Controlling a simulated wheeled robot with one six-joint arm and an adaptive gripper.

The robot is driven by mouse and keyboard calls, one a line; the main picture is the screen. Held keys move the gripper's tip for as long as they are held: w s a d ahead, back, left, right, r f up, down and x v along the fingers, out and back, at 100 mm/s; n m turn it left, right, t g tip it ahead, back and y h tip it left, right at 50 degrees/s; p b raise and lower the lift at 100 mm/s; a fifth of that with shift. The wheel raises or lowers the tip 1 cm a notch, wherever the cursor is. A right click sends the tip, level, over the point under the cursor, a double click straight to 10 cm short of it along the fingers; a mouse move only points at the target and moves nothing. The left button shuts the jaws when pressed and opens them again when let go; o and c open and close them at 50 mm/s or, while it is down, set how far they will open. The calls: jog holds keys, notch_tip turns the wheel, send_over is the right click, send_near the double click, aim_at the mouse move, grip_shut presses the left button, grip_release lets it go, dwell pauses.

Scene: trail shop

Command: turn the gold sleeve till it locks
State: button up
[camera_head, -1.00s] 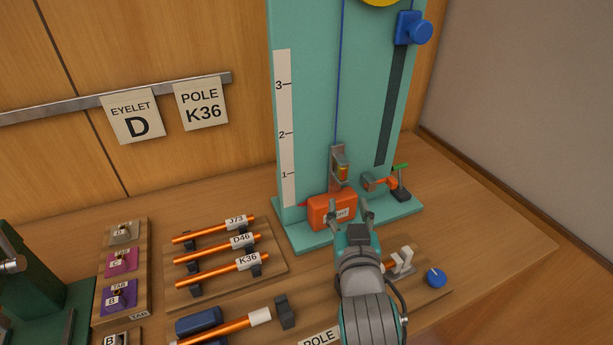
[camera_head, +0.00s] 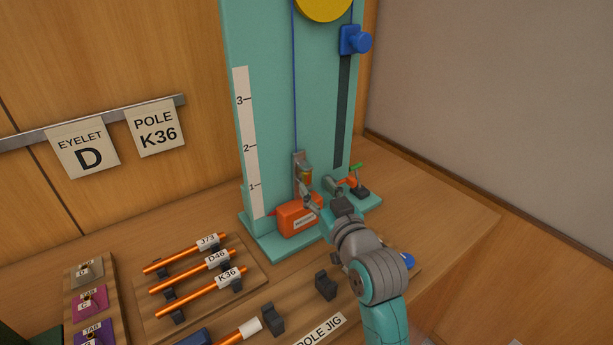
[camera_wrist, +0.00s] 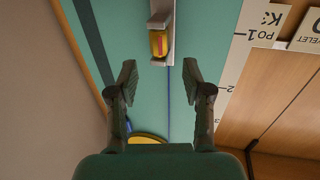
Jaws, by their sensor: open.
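The gold sleeve (camera_head: 305,176) sits in a grey metal fitting (camera_head: 298,160) low on the teal board, at the bottom of the blue cord. In the wrist view the sleeve (camera_wrist: 158,43) is yellow with a reddish band, ahead of the fingers and centred between them. My gripper (camera_head: 320,192) is open, just in front of and slightly below the sleeve in the head view. The wrist view shows its two fingers (camera_wrist: 161,76) spread wide with nothing between them. They appear apart from the sleeve.
An orange block (camera_head: 297,217) stands just below the fitting, close to my gripper. An orange part with a green lever (camera_head: 356,168) is to the right. A blue knob (camera_head: 355,40) is higher up. Orange poles (camera_head: 190,272) lie on a rack at left.

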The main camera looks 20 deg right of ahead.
aim_at(309, 176)
jog(key=w, duration=0.5)
jog(key=shift+w+a, duration=0.2)
jog(key=shift+w, duration=0.15)
grip_shut()
